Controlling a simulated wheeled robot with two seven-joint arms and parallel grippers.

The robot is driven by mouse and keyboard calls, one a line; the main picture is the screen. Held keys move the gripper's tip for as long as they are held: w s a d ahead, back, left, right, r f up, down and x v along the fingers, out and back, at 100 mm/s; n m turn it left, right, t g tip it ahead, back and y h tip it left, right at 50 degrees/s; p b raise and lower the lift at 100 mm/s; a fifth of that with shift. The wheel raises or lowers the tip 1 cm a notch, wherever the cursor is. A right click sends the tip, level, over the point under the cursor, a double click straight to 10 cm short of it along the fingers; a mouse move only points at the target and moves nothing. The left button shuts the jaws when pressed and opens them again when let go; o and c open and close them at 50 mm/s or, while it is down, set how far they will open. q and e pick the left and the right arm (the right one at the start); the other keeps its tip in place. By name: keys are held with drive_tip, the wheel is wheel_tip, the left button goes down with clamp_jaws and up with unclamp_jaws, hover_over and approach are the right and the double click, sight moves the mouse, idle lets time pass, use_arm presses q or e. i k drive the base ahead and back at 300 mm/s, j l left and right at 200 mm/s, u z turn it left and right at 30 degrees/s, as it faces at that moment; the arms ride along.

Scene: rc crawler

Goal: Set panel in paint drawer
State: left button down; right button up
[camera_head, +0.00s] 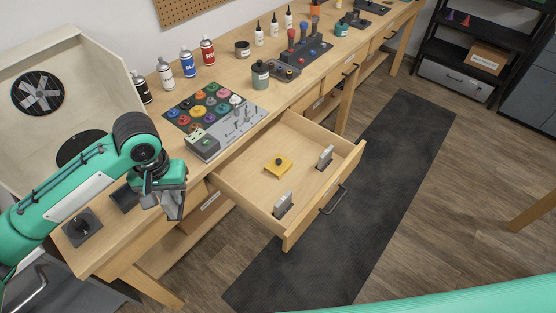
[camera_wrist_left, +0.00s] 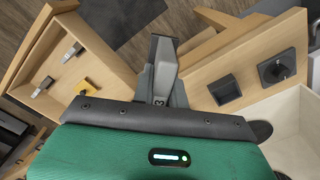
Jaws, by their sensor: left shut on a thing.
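The drawer (camera_head: 236,197) under the workbench is pulled open. It holds a yellow plate with a black knob (camera_head: 278,166) and two small grey upright pieces, one at the far side (camera_head: 325,158) and one nearer (camera_head: 283,203). I cannot tell which thing is the panel. My left gripper (camera_head: 174,207) hangs by the bench's front edge, left of the drawer and outside it. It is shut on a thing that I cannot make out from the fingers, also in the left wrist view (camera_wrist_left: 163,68). My right gripper is not in view.
On the bench (camera_head: 265,107) stand paint bottles (camera_head: 207,50), a coloured board (camera_head: 203,103) with a grey tool panel, and a pale spray booth (camera_head: 85,62). A black tray and a knob mount (camera_head: 83,227) lie left. A dark mat (camera_head: 385,165) covers the clear floor.

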sight(298, 148)
drive_tip(key=i+l, duration=0.2)
drive_tip(key=l, duration=0.15)
drive_tip(key=i+l+u, duration=0.15)
drive_tip(key=l, duration=0.2)
drive_tip(key=i+l, duration=0.25)
drive_tip(key=i+l+u, duration=0.1)
drive_tip(key=l, duration=0.35)
drive_tip(key=i+l+u, duration=0.1)
drive_tip(key=i+l, duration=0.35)
drive_tip(key=l, duration=0.3)
drive_tip(key=u, duration=0.05)
